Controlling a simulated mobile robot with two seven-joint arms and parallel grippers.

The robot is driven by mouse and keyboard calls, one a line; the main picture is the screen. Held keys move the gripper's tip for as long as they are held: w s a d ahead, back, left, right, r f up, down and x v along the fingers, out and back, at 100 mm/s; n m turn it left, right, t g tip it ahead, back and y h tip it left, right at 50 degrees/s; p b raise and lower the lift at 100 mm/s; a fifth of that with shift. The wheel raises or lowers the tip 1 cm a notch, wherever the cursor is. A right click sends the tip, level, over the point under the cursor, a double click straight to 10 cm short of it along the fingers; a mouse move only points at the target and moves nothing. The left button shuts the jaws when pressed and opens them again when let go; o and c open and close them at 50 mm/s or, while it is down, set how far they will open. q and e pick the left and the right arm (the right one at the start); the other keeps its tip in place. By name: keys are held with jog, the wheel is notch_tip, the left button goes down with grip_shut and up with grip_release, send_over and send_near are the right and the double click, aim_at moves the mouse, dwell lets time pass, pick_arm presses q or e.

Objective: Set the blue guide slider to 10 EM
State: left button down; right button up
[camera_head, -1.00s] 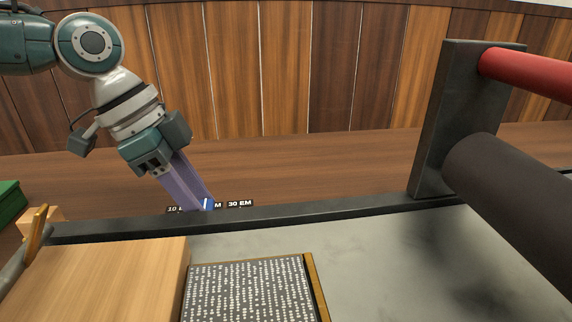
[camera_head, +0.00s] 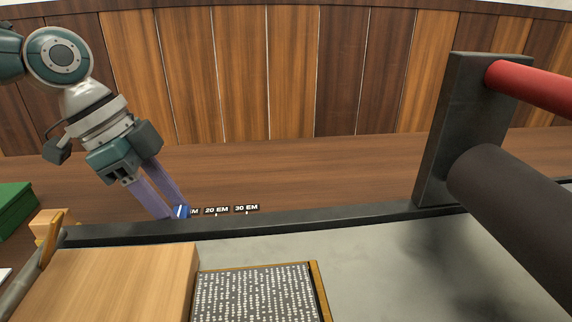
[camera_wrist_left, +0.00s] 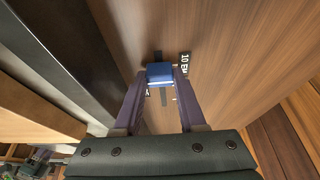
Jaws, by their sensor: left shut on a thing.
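The blue guide slider (camera_head: 181,212) sits at the left end of the row of labels behind the dark rail. In the left wrist view the blue slider (camera_wrist_left: 160,73) is between the fingertips, beside the 10 EM label (camera_wrist_left: 185,64). In the head view the slider and fingers partly cover the 10 EM label (camera_head: 195,212); the 20 EM label (camera_head: 216,210) and 30 EM label (camera_head: 246,208) are clear to the right. My left gripper (camera_wrist_left: 160,78) is shut on the blue slider. My right gripper is in neither view.
A dark rail (camera_head: 330,216) runs along the back edge of the grey bed (camera_head: 390,255). A wooden block (camera_head: 120,285) and a framed type form (camera_head: 255,292) lie in front. A dark roller (camera_head: 510,210) and upright plate (camera_head: 455,130) stand at right.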

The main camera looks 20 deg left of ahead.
pick_arm(q)
jog(key=c, duration=0.9)
grip_release()
jog(key=shift+s+a, duration=0.1)
jog(key=shift+o, duration=0.8)
jog(key=shift+a, duration=0.1)
jog(key=shift+o, duration=1.3)
jog(key=shift+r, duration=0.1)
jog(key=p+v, duration=0.1)
jog(key=v, duration=0.8)
jog(key=shift+r, duration=0.35)
jog(key=shift+s, duration=0.1)
